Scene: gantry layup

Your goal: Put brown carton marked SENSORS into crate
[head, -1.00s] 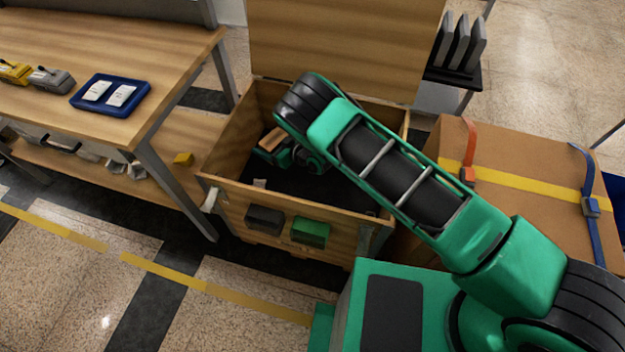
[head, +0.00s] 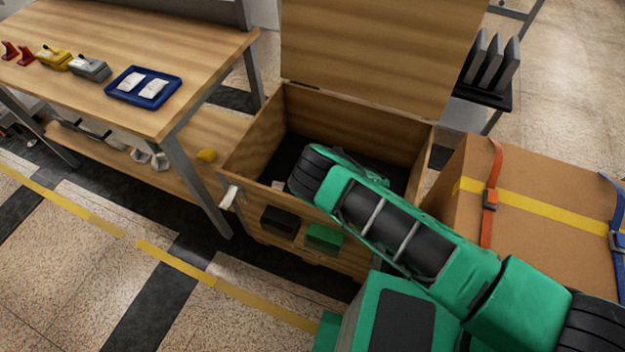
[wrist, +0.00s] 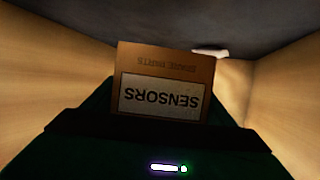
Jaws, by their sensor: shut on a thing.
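The brown carton marked SENSORS (wrist: 165,62) is in the wrist view, with its white label upside down. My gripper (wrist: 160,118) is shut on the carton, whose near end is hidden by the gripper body. The open wooden crate (head: 365,115) stands in the middle of the head view with its lid raised. In the wrist view its pale wooden wall (wrist: 40,75) rises beside the carton, above a dark floor. The carton is inside the crate's walls; I cannot tell whether it touches the floor. In the head view my arm hides the carton and gripper.
A small white item (wrist: 210,53) lies beyond the carton in the crate. The raised lid (head: 380,50) stands at the back. A strapped cardboard box (head: 545,220) is close on the right. A workbench (head: 185,85) with a blue tray (head: 143,88) stands left.

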